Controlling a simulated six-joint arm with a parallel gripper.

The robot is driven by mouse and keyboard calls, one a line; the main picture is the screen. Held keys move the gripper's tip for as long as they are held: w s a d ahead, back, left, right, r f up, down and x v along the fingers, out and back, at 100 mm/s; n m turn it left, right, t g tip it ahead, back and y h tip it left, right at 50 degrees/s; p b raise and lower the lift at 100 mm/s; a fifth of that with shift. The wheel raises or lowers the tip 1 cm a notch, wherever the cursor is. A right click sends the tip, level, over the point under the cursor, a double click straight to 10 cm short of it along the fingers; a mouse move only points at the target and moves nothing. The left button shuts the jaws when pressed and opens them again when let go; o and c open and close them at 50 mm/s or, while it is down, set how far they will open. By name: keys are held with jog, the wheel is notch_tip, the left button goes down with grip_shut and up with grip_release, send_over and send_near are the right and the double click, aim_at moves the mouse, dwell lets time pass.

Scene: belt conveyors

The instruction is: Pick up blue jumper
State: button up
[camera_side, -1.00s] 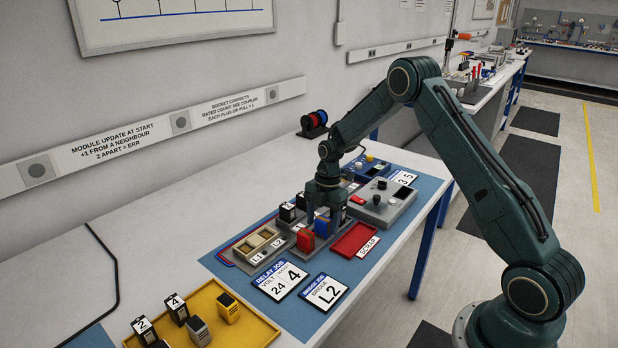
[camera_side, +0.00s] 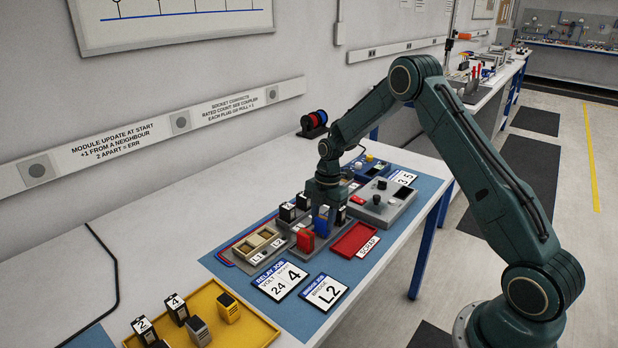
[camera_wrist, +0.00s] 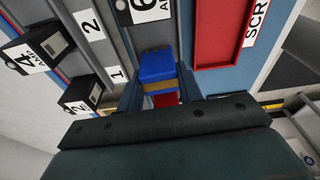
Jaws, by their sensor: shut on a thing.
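The blue jumper (camera_side: 322,222) is between the fingers of my gripper (camera_side: 323,213), over the grey module rack in the side view. In the wrist view the blue jumper (camera_wrist: 158,66) sits between the two fingertips (camera_wrist: 159,85), which are shut on it. The fingers hide part of its sides. I cannot tell clearly how far its lower end is from the rack. A red jumper (camera_side: 305,240) stands just in front and to the left of it; a bit of red also shows beneath the gripper in the wrist view.
A red scrap tray (camera_side: 355,240) lies close on the right. Black numbered modules (camera_side: 287,212) stand close behind on the left. A beige two-slot block (camera_side: 262,243) is at the left. A yellow tray (camera_side: 262,335) holds several modules at the front.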

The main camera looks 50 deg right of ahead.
aim_at(323, 217)
notch_tip(323, 217, up, 20)
jog(key=shift+f, duration=0.25)
dwell(0.3)
dwell(0.3)
jog(key=o, duration=0.4)
jog(key=shift+c, duration=0.2)
jog(key=c, duration=0.3)
jog(key=w+a+f, duration=1.1)
jog(key=shift+w+m, duration=0.25)
jog(key=shift+m, duration=0.15)
